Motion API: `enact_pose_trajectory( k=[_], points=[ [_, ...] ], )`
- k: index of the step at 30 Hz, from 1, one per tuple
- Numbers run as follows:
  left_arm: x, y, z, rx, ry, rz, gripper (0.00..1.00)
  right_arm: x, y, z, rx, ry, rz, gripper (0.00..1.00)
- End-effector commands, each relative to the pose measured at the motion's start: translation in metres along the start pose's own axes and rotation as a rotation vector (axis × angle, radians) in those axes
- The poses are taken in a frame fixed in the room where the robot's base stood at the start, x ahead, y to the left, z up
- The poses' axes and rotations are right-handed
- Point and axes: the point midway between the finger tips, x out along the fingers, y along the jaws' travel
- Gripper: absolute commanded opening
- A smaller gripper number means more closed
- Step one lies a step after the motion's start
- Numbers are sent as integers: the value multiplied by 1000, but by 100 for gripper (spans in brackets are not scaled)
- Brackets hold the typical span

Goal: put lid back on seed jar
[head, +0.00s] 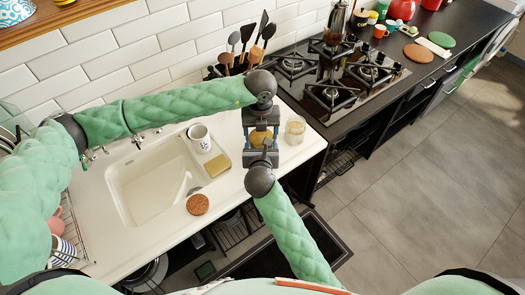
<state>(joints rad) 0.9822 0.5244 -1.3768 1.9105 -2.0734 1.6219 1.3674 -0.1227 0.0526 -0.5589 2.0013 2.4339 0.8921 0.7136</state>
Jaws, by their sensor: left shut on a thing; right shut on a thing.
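A clear glass jar (295,131) with pale contents stands on the white counter at its right end, beside the hob. A round tan piece that looks like the lid (261,139) is just left of the jar, partly hidden by my fingers. My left gripper (261,124) reaches it from the far side and is shut on it. My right gripper (262,152) reaches it from the near side and is also shut on it. The lid is apart from the jar in the picture. Its height above the counter is hard to tell.
A white sink (145,190) is to the left, with a white mug (199,137) and a yellowish sponge (217,166) beside it. A brown cork disc (198,204) lies near the counter's front edge. Dark utensils (247,33) stand behind; the gas hob (335,75) is right.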

Motion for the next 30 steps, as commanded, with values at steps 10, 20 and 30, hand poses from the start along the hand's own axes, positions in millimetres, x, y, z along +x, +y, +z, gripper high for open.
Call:
enact_pose_trajectory(
  k=[10,20,30],
  points=[
    [0,0,1,527,0,2,44,1,-1,-1,-1,1,-1,8],
    [1,-1,1,838,1,1,44,0,0,-1,-2,1,0,8],
    [1,-1,0,849,0,-1,75,0,0,-1,-2,1,0,8]
  ],
)
